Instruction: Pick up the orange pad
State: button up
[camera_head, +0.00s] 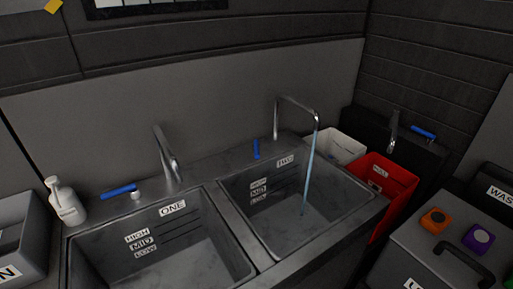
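The orange pad (436,220) is a small rounded orange block with a dark round mark on its upper face. It sits on top of a grey lidded box (412,243) at the lower right. A similar purple pad (480,239) with a pale round mark sits to its right on the same box. My gripper is not in view.
A dark handle (465,262) rises from the box in front of the pads. A red bin (388,182) and a white bin (341,148) stand behind it. Sink ONE (206,222) and sink TWO (240,184) lie left; water runs from the tap (277,115) into TWO.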

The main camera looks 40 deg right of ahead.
aim_at(435, 220)
jog(key=z, duration=0.45)
jog(key=j+z, duration=0.15)
jog(key=z, duration=0.8)
jog(key=l+z, duration=0.35)
jog(key=j, duration=0.05)
